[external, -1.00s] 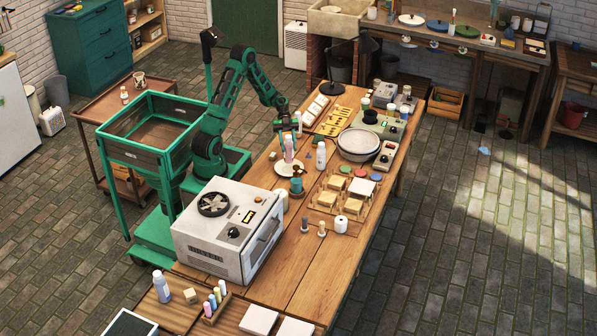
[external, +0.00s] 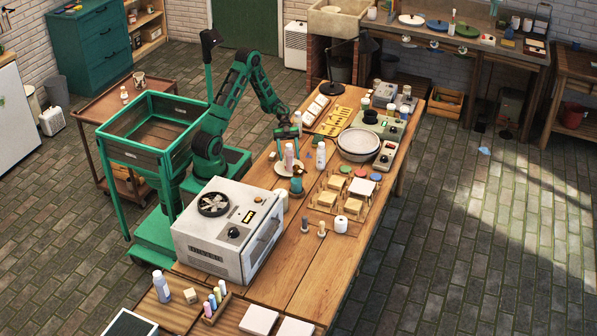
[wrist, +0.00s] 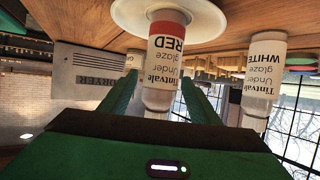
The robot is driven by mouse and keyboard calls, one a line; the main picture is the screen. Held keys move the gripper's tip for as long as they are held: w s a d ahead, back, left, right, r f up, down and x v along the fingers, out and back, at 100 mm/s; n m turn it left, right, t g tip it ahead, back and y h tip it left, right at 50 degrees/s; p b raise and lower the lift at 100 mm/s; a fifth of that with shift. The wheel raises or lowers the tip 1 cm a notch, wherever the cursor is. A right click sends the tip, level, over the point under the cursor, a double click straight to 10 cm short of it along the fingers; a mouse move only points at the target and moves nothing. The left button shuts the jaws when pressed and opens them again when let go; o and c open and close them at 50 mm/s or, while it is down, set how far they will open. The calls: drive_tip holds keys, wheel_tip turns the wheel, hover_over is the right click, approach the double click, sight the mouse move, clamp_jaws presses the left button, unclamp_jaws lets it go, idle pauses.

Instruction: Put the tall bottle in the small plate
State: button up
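A white bottle with a red-banded RED label (wrist: 165,60) shows between the two green fingers of my gripper (wrist: 160,78) in the wrist view, which is upside down. In the external view, my gripper (external: 285,143) reaches down around the upper part of this bottle (external: 289,157). The bottle is upright over the small white plate (external: 281,168); its base overlaps the plate, and in the wrist view the plate's rim (wrist: 125,20) shows beside it. Whether the base fully rests on the plate is hard to tell.
A bottle with a WHITE label (wrist: 263,75) stands close to the right; it also shows in the external view (external: 320,156). A teal cup with brushes (external: 296,187) stands just in front of the plate.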

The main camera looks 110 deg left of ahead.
drive_tip(key=shift+r, duration=0.1)
drive_tip(key=v, duration=1.2)
drive_tip(key=w+d+r+n+g+y, duration=0.1)
drive_tip(key=w+d+g, duration=0.15)
drive_tip(key=d, duration=0.65)
drive_tip(key=w+d+r+g+y, duration=0.2)
drive_tip(key=d+g, duration=0.1)
drive_tip(key=d, duration=0.6)
drive_tip(key=w+d+r+n+g+y, duration=0.1)
drive_tip(key=w+d+g, duration=0.15)
drive_tip(key=d, duration=0.75)
drive_tip(key=s+d+r+n+g+y, duration=0.1)
drive_tip(key=s+d+y, duration=0.3)
drive_tip(key=s+d, duration=0.5)
drive_tip(key=s+d+r+n+t+y, duration=0.1)
drive_tip(key=s+d+n+t+y, duration=0.1)
drive_tip(key=s, duration=0.7)
drive_tip(key=d+y, duration=0.1)
drive_tip(key=d, duration=0.1)
drive_tip(key=shift+s+d+y, duration=0.3)
drive_tip(key=shift+r, duration=0.1)
